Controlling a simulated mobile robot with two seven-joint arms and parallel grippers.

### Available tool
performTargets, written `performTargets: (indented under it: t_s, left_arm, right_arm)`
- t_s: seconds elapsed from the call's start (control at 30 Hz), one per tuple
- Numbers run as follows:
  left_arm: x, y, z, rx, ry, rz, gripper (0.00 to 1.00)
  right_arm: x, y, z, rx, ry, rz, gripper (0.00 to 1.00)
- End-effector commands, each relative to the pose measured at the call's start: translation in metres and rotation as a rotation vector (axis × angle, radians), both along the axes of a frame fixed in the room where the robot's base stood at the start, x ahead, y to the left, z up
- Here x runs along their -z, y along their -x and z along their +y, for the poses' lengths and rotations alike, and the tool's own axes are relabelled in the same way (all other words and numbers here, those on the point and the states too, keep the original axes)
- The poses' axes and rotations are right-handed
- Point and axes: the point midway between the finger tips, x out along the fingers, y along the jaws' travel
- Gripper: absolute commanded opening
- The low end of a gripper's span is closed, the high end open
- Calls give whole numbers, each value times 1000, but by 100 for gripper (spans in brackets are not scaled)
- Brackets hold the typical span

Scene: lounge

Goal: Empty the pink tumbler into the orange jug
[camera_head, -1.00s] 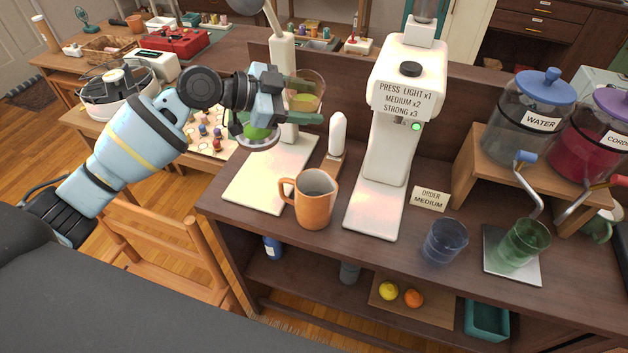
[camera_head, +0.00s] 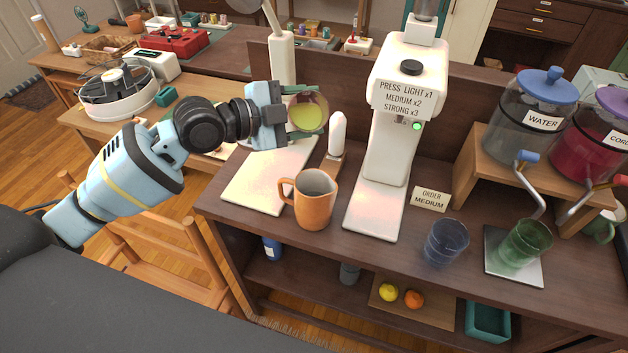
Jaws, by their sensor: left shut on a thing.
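The orange jug (camera_head: 318,212) stands upright on the dark counter with its handle to the left. Its mouth is open and I cannot make out any contents. My left gripper (camera_head: 300,112) is shut on the pink tumbler (camera_head: 322,100), a clear, faintly pink cup with yellow-green liquid in it. The tumbler is tilted, its round opening facing roughly toward me. It is held in the air above and behind the jug, apart from it. No stream of liquid shows. My right gripper is not in view.
A white drink machine (camera_head: 408,80) stands right of the jug, with a white upright piece (camera_head: 337,135) between. A pale board (camera_head: 262,185) lies behind left. A blue glass (camera_head: 446,242), a green glass (camera_head: 522,246), an order card (camera_head: 430,199) and the water jar (camera_head: 526,120) are further right.

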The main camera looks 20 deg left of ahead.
Motion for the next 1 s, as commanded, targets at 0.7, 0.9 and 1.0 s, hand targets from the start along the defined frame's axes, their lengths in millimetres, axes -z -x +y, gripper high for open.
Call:
performTargets:
  t_s: [0.7,0.9,1.0]
  left_arm:
    - [-4,1,-1,0,-62,-116,29]
    - [-1,1,-1,0,-82,-149,29]
    - [-6,2,-1,0,-86,-165,29]
  right_arm:
    - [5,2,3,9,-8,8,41]
    - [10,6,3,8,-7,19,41]
    - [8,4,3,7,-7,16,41]
